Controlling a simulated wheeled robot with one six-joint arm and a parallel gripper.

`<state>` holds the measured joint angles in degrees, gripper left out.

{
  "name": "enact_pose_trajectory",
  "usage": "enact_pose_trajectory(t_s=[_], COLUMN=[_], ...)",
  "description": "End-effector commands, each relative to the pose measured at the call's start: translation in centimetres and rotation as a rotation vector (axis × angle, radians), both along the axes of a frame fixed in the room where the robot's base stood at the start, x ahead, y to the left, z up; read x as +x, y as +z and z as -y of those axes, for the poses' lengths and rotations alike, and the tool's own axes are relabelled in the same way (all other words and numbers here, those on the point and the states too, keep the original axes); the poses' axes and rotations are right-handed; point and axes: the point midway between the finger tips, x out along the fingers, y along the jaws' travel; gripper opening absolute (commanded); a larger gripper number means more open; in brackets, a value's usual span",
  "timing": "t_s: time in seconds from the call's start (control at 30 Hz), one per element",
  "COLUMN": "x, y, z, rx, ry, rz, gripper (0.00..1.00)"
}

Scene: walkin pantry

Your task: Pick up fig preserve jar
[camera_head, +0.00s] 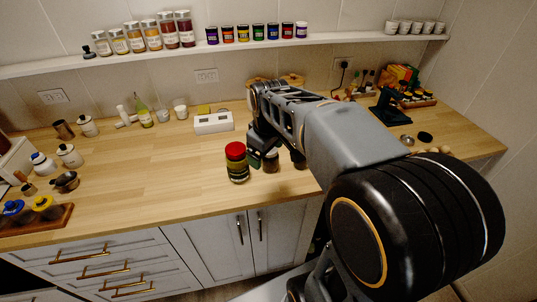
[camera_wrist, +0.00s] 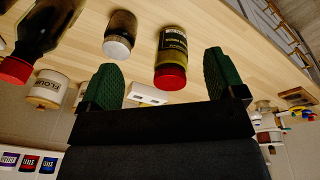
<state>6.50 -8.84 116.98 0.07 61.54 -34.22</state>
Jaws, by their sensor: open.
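My gripper (camera_wrist: 160,82) is open, its two green finger pads apart with nothing clamped between them. In the wrist view, which is upside down, a jar with a red lid and dark label (camera_wrist: 173,45) lies ahead between the fingers, nearer the right one. A dark jar with a pale lid (camera_wrist: 120,35) stands left of it. A larger dark container with a red cap (camera_wrist: 42,32) is at the left edge. In the head view a red-lidded jar (camera_head: 237,165) stands left of my gripper, and two dark jars (camera_head: 271,160) are partly hidden by my arm. I cannot read which is fig preserve.
A flour canister (camera_wrist: 47,88) and a white box (camera_head: 213,122) stand toward the wall. A shelf (camera_head: 200,53) with several small jars runs above the wooden counter (camera_head: 150,175). A dark green appliance (camera_head: 392,105) is at right. The counter's middle left is clear.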

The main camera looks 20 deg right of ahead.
Motion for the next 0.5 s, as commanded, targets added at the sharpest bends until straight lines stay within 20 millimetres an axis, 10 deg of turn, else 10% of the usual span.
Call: enact_pose_trajectory(t_s=[0.2,0.5], x=[6.9,10.8], y=[0.2,-1.7], z=[3.6,6.7], rx=[-0.032,-0.029], ry=[0.309,0.529], rz=[-0.113,-0.179], gripper=[0.97,0.97])
